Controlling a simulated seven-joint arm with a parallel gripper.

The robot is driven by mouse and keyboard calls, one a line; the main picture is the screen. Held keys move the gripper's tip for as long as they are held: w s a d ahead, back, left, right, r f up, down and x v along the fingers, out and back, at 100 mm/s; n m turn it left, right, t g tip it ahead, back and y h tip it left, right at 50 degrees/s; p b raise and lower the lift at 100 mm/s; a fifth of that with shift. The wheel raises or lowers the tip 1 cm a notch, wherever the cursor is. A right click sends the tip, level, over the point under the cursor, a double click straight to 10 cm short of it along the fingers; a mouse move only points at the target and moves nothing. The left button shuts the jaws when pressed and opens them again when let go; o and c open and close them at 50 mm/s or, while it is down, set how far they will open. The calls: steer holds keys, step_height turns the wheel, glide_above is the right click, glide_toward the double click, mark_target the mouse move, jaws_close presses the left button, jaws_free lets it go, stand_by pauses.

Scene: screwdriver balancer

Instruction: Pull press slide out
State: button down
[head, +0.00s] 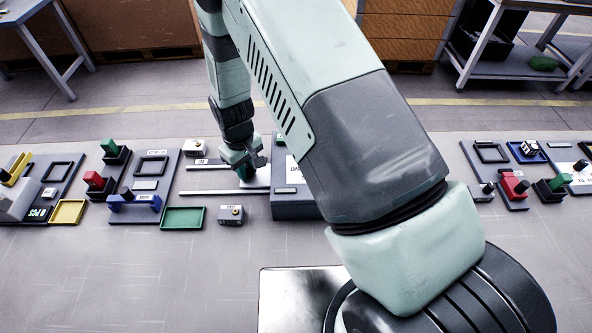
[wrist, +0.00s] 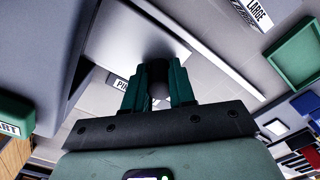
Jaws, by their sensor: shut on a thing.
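The press body (head: 292,207) is a dark grey block on the table, partly hidden behind my arm in the head view. A pale slide plate (head: 260,176) sticks out of its left side between two parallel rails (head: 212,192). My gripper (head: 246,172) points down over the plate, just left of the press body. In the wrist view my gripper (wrist: 157,88) has its green fingers closed on a dark round handle (wrist: 158,70). The pale plate (wrist: 130,38) lies beneath the handle. The handle is mostly hidden in the head view.
A small grey button box (head: 231,214) stands in front of the rails, and another box (head: 195,147) stands behind them. A green tray (head: 183,217) lies front left. Fixture boards (head: 150,165) stand farther left. The table between the rails is clear.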

steer(key=shift+w+a, duration=0.1)
steer(key=shift+a, duration=7.2)
steer(key=c, duration=0.8)
jaws_free()
steer(key=shift+c, duration=0.2)
step_height(320, 180, up, 7)
